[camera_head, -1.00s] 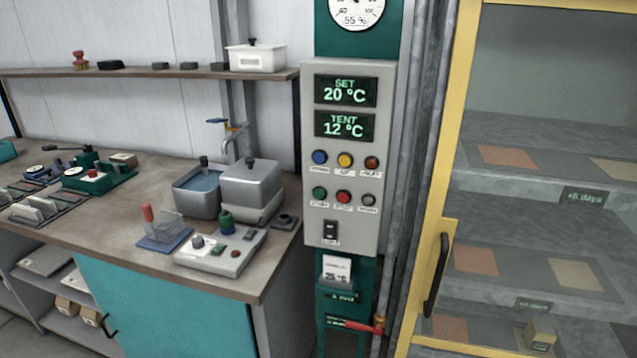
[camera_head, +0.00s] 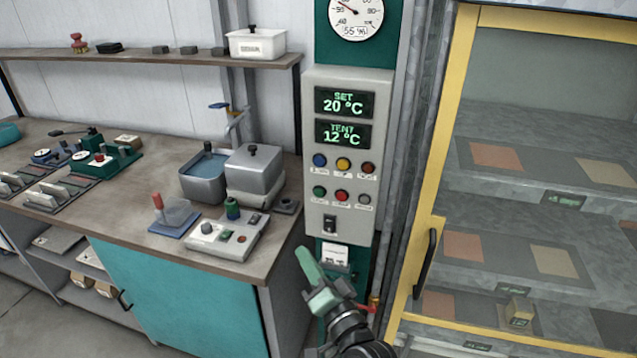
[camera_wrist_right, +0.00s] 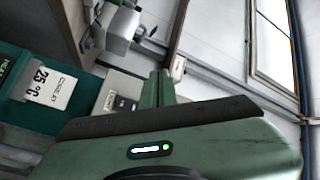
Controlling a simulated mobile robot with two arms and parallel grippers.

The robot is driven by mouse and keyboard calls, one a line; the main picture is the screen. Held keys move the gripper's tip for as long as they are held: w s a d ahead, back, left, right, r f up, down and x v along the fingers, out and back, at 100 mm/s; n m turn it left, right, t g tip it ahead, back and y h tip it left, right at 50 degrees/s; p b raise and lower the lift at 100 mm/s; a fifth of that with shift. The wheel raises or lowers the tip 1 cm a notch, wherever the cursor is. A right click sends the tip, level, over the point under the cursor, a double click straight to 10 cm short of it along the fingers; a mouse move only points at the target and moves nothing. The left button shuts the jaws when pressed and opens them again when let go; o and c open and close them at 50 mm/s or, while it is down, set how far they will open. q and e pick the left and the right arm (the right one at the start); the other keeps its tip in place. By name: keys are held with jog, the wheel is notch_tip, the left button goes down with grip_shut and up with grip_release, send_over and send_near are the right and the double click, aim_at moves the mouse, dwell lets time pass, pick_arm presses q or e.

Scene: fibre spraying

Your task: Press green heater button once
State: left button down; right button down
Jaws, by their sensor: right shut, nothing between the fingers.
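The grey control box (camera_head: 337,215) hangs on the green post and shows SET 20 °C and TENT 12 °C. Its green button (camera_head: 320,191) is at the left of the lower button row, beside a red button (camera_head: 341,195) and a grey one (camera_head: 364,199). My right gripper (camera_head: 308,258) is in front of the post, below and a little left of the box, apart from the buttons. Its green fingers are shut and empty; they also show together in the right wrist view (camera_wrist_right: 158,85). My left gripper is not in view.
A workbench (camera_head: 275,258) with a metal bath and a small device (camera_head: 222,237) stands to the left. A yellow-framed cabinet (camera_head: 425,215) with a black handle stands close on the right. A card (camera_head: 334,255) and red-handled valve sit below the box.

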aim_at(319, 193)
notch_tip(319, 193, up, 7)
jog(key=t, duration=0.1)
jog(key=shift+s+a+m+y, duration=0.2)
jog(key=shift+s+m+y, duration=0.1)
jog(key=shift+s, duration=0.05)
jog(key=shift+w, duration=0.1)
jog(key=shift+w+d+b, duration=0.45)
jog(key=shift+w+b, duration=0.1)
jog(key=shift+w, duration=0.85)
jog(key=shift+w+d+b, duration=0.5)
jog(key=shift+w+b, duration=0.05)
jog(key=shift+w, duration=0.8)
jog(key=shift+w+d+b, duration=0.45)
jog(key=shift+w+b, duration=0.1)
jog(key=shift+w, duration=0.85)
jog(key=shift+w, duration=0.15)
jog(key=shift+w+d, duration=0.1)
jog(key=shift+w, duration=0.15)
